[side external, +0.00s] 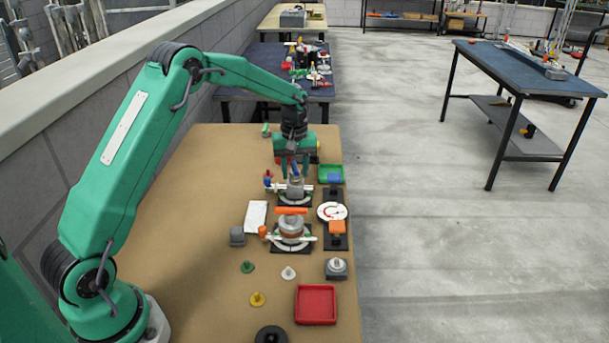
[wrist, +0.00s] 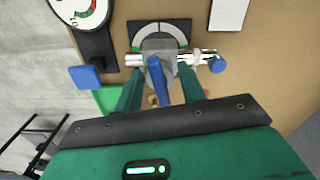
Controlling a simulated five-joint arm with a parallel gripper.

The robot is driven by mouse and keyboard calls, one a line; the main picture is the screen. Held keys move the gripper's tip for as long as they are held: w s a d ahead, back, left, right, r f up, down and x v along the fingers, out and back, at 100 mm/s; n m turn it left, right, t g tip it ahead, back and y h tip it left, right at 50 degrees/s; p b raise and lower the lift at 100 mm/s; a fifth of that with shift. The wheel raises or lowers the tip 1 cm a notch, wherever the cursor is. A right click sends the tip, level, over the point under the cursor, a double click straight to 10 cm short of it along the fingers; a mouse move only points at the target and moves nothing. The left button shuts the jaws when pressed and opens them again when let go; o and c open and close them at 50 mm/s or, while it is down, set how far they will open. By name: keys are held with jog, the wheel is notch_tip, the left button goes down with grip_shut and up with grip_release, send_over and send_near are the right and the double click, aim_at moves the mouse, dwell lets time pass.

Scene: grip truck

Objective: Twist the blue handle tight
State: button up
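The blue handle (wrist: 157,82) sits on top of a grey valve body (wrist: 160,46) in the wrist view. My gripper (wrist: 160,84) is open, with one green finger on each side of the blue handle and a visible gap to it. In the side external view my gripper (side external: 292,166) points down over the grey valve body (side external: 295,188), and its fingers mostly hide the handle. A white dial plate (wrist: 158,33) with a grey arc lies behind the body. A pipe crosses the body and has a blue knob (wrist: 217,64) at one end.
A round gauge (side external: 332,211), a blue block (side external: 334,178) and a green tray (side external: 330,169) stand close on the right. A second valve with an orange handle (side external: 291,211) is nearer the camera. A red tray (side external: 316,304) and several small pegs lie in front.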

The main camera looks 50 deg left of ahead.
jog(key=c, duration=0.7)
jog(key=shift+m, duration=1.1)
jog(key=shift+m, duration=0.3)
jog(key=shift+m, duration=0.9)
